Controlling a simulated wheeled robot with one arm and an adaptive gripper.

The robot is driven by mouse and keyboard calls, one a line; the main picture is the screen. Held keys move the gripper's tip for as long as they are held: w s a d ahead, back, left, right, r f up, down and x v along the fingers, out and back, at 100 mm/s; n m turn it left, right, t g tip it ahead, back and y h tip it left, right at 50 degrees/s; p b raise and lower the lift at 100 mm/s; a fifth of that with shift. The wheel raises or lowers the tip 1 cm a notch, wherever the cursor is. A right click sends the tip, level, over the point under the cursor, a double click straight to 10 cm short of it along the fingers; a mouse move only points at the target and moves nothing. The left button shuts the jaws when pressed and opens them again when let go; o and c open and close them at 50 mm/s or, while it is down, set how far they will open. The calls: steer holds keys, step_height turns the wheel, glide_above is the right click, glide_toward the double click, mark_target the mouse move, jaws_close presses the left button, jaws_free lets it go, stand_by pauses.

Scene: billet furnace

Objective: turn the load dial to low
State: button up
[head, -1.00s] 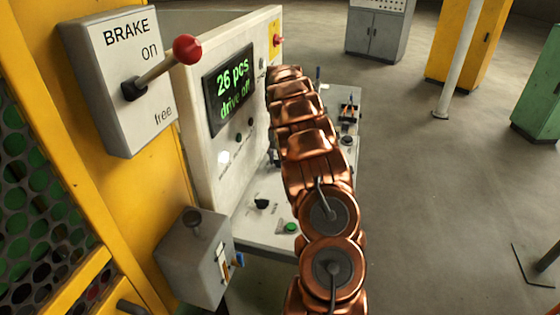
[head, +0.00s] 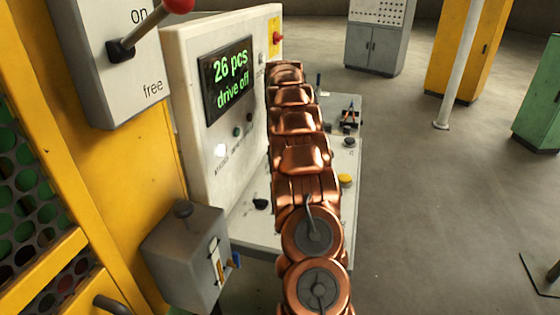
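I cannot tell which control is the load dial; no label for it is readable. A black knob (head: 260,204) sits on the console's sloping desk (head: 248,226), left of my arm. Another dark round knob (head: 349,142) sits on the desk's far right part. My copper arm runs up the picture over the desk and hides much of it. My gripper is not visible; the far end of the arm hides it or it lies beyond what I see.
The console's upright panel has a display (head: 229,80) reading "26 pcs drive off". A brake box (head: 105,62) with a red-knobbed lever and a grey box (head: 187,258) stand at left. A yellow button (head: 345,181) is right of my arm. Floor (head: 430,200) at right is largely clear.

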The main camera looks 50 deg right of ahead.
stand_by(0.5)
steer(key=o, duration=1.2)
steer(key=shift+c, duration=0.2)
